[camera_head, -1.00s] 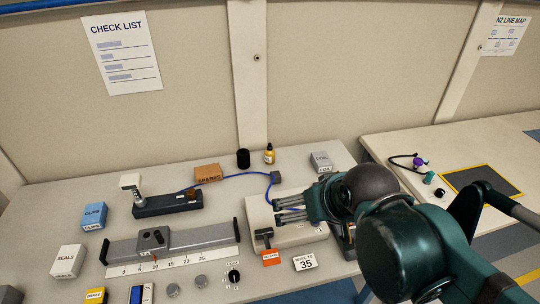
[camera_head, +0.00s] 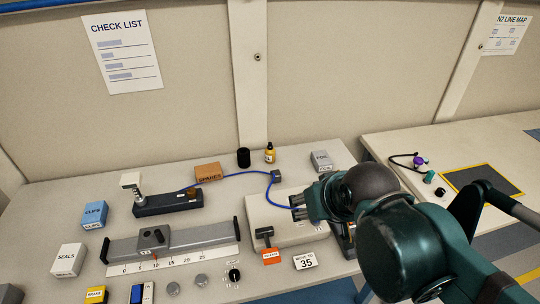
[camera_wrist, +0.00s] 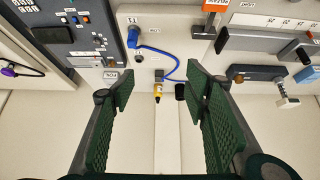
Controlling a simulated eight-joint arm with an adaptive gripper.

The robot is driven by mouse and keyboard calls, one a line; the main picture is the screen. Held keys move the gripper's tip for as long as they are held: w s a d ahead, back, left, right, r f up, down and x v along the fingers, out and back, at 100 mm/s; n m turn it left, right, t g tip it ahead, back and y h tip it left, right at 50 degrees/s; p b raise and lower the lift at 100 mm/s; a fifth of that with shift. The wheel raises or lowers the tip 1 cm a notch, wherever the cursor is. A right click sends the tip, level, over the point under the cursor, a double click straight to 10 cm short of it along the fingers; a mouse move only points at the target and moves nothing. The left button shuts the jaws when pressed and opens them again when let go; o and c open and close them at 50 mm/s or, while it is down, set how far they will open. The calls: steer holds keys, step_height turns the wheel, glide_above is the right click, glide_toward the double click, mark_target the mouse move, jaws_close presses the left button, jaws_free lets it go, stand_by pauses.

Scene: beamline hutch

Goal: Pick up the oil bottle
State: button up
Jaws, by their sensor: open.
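The oil bottle (camera_head: 270,153) is small and yellow with a dark cap. It stands upright at the back of the table, right of a black cylinder. In the wrist view the bottle (camera_wrist: 158,91) shows upside down, between the two fingers but farther off. My gripper (camera_head: 299,207) is over the pale box at the table's right part, nearer the front than the bottle and apart from it. In the wrist view my gripper (camera_wrist: 165,92) has its two green fingers wide apart with nothing between them.
A black cylinder (camera_head: 243,158) stands close left of the bottle. A blue cable (camera_head: 235,175) runs in front of it to the pale box (camera_head: 262,213). A SPARES box (camera_head: 208,172) is left and a grey box (camera_head: 321,161) right. The back wall is close behind.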

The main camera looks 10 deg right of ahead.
steer(key=shift+r, duration=0.1)
steer(key=w+r+m+g+p, duration=0.15)
steer(key=w+r, duration=0.25)
steer(key=w, duration=0.9)
steer(key=m+g+h+p, duration=0.2)
steer(key=m+p, duration=0.3)
steer(key=p, duration=0.1)
glide_toward(269, 143)
steer(key=shift+n, duration=0.25)
steer(key=x, duration=0.7)
steer(key=shift+s+d, duration=0.1)
steer(key=shift+w+f, duration=0.4)
steer(key=shift+f, duration=0.25)
steer(key=shift+b+x, duration=0.3)
steer(key=shift+x, duration=0.95)
